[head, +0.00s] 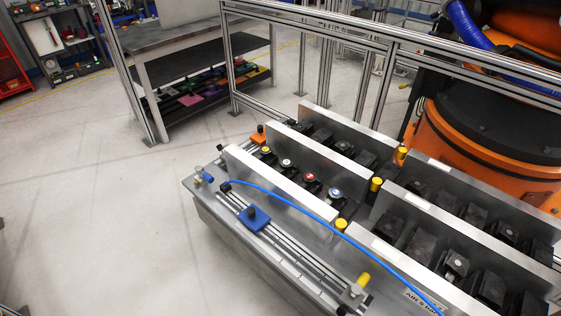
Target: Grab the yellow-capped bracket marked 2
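A small part with a yellow cap (266,151) sits in the metal fixture (275,188), at the left end of a row. Beside it along the row are parts with a white cap (286,163), a red cap (309,178) and a blue cap (335,193). The marks on the caps are too small to read, so I cannot tell which is marked 2. Neither of my grippers is in view.
Yellow posts (376,185) stand between the fixture's metal walls. A blue hose (300,201) crosses the front, near a blue slider block (254,218). An aluminium frame (320,30) and an orange machine (480,150) stand behind. Floor at left is clear.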

